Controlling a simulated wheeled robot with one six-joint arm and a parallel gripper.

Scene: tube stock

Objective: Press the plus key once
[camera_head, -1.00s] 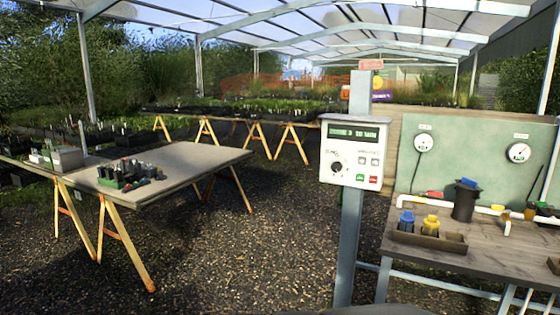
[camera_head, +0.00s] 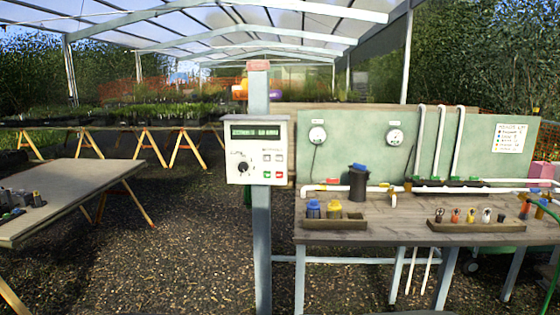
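A pale control box (camera_head: 256,152) is fixed to a grey post (camera_head: 261,240) near the middle of the view. It has a dark green display (camera_head: 255,131) at the top, a black knob (camera_head: 243,167) at lower left, and two small grey keys (camera_head: 273,157) above a green key (camera_head: 267,174) and a red key (camera_head: 279,175). The marks on the keys are too small to read, so I cannot tell which is the plus key. My gripper is not in view.
A wooden bench (camera_head: 420,236) with a green backboard (camera_head: 340,150) stands right of the post, holding a tray with blue- and yellow-topped items (camera_head: 336,223). A trestle table (camera_head: 90,195) stands at left. Gravel floor (camera_head: 190,240) lies open between them.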

